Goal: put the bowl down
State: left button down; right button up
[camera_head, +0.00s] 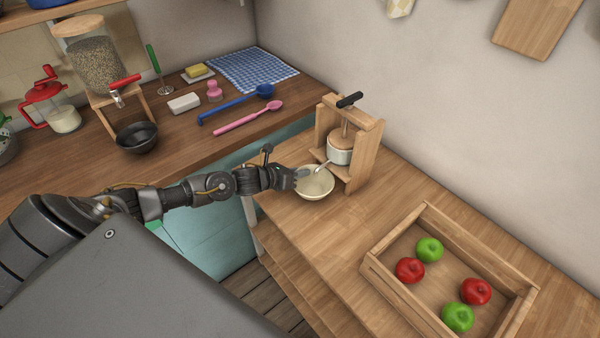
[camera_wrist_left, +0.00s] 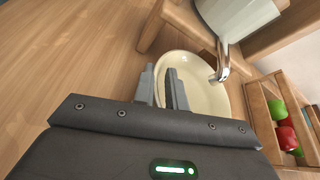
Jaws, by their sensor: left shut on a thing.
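The cream bowl (camera_head: 315,186) is upright at the foot of the wooden press stand, below the metal spout (camera_head: 321,167). My left gripper (camera_head: 300,173) is shut on the bowl's near-left rim. In the left wrist view, the gripper's two grey fingers (camera_wrist_left: 163,86) pinch the rim of the bowl (camera_wrist_left: 208,92). The bowl is at or just above the wooden worktop (camera_head: 290,215); I cannot tell whether its base touches. My right gripper is not in view.
The wooden press stand (camera_head: 365,155) holds a white pot (camera_head: 340,152) close beside the bowl. A wooden crate (camera_head: 375,272) with several apples is at the right. The left counter holds a dark bowl (camera_head: 137,137), a grain dispenser (camera_head: 95,62) and ladles. Worktop between bowl and crate is clear.

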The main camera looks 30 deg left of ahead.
pick_arm(q)
jog(key=shift+f, duration=0.2)
dwell(0.3)
jog(key=c, duration=1.3)
grip_release()
jog(key=shift+c, duration=0.2)
jog(key=b+v, duration=0.2)
jog(key=v, duration=0.7)
jog(key=shift+s+a+b, duration=0.25)
jog(key=shift+s+b, duration=0.1)
jog(key=shift+s+a+r, duration=0.15)
jog(key=shift+s+r, duration=0.15)
jog(key=shift+s, duration=0.1)
grip_shut()
